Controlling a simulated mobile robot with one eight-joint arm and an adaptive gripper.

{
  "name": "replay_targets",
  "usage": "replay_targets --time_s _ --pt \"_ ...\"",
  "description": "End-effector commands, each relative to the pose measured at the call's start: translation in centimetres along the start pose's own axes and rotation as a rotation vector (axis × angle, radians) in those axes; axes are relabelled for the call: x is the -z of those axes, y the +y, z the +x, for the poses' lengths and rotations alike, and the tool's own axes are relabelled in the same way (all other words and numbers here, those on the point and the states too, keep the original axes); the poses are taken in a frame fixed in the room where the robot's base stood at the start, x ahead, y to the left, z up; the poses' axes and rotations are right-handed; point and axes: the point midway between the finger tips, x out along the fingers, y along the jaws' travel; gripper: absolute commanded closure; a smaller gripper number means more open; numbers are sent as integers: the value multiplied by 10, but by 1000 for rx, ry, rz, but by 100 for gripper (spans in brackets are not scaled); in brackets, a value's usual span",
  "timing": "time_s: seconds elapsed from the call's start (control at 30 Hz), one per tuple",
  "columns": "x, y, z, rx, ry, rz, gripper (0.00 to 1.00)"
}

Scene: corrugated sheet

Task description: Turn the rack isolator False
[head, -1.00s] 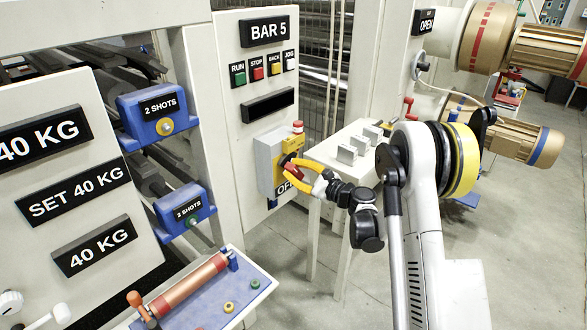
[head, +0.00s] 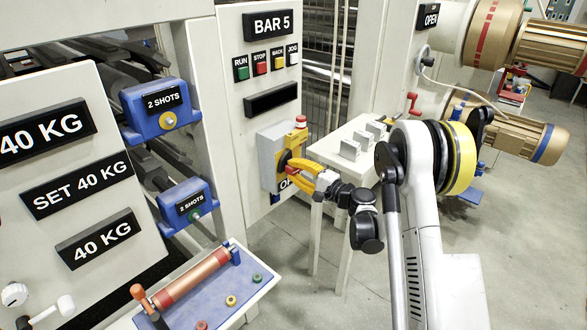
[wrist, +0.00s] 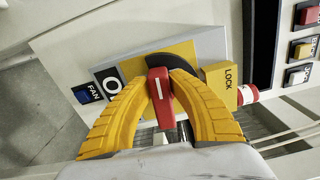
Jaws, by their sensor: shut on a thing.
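The rack isolator (head: 268,160) is a grey box with a yellow plate, on the cream panel under the BAR 5 sign. Its red handle (wrist: 161,98) has a white line and sits over a dark round disc. My gripper (head: 290,168) is shut on the red handle, with one yellow finger on each side of it in the wrist view. The handle runs about upright in that view while the panel looks tilted. An "O" label (wrist: 112,86) and a yellow LOCK tag (wrist: 221,84) show beside it. In the head view, my fingers hide much of the handle and the label below.
RUN, STOP, BACK and JOG buttons (head: 262,66) sit above the isolator. A red-topped post (head: 300,122) stands on its top. A white table (head: 325,150) with small grey blocks is close right of my gripper. A blue tray (head: 240,285) is at lower left.

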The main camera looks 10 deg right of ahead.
Motion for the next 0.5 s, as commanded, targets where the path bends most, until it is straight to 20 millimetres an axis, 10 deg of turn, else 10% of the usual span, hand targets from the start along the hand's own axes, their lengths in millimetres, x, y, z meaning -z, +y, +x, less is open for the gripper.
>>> replay_targets --time_s 0.5 --pt "0 2 0 1 1 -92 100"
